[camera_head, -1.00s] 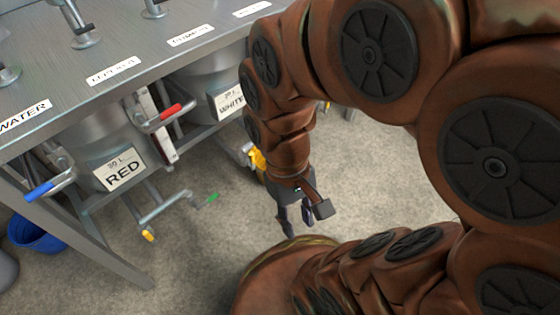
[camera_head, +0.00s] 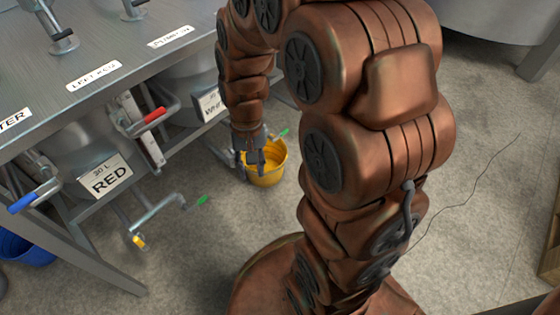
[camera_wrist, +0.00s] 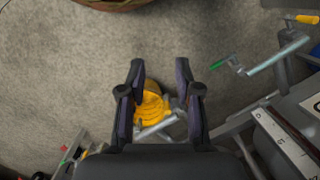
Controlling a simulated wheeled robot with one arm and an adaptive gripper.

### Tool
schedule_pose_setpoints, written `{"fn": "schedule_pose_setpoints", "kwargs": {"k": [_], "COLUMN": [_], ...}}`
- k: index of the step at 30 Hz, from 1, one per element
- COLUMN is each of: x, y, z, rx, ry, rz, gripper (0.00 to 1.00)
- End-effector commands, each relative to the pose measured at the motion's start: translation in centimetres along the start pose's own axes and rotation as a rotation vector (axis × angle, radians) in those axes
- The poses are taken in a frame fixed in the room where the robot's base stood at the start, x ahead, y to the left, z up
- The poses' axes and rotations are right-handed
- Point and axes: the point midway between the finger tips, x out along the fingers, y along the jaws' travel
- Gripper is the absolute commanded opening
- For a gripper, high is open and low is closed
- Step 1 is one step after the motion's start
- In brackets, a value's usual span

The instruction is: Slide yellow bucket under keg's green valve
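The yellow bucket (camera_head: 268,180) stands upright on the floor below the WHITE keg (camera_head: 208,104). It also shows partly between my fingers in the wrist view (camera_wrist: 151,107), with a grey pipe crossing it. My gripper (camera_head: 257,160) points down and overlaps the bucket's left rim in the head view; contact cannot be told. In the wrist view my gripper (camera_wrist: 160,68) has its fingers spread and empty. One green valve handle (camera_head: 203,200) is on the pipe by the RED keg (camera_head: 104,177), left of the bucket. Another green handle (camera_head: 283,132) shows just behind the bucket.
The steel counter (camera_head: 110,50) stands over the kegs. A yellow-tipped pipe (camera_head: 139,241) sticks out low near the RED keg. A blue bucket (camera_head: 28,248) is at the far left. Open concrete floor (camera_head: 205,255) lies in front of the pipes.

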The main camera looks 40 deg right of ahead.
Motion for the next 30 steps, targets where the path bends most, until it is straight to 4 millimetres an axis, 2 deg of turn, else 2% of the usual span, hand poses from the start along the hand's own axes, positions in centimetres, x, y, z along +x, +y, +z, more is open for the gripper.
{"fn": "schedule_pose_setpoints", "kwargs": {"k": [3,14,21,30], "x": [1.6,7.6,12.7,20.2], "y": [0.1,2.0,4.6,9.2], "z": [-3.9,-14.2,-20.3,-26.4], "rx": [0.079,0.325,0.497,0.718], "ry": [0.022,0.088,0.133,0.193], "rz": [-0.023,-0.083,-0.116,-0.145], "gripper": [0.33,0.33,0.33,0.33]}}
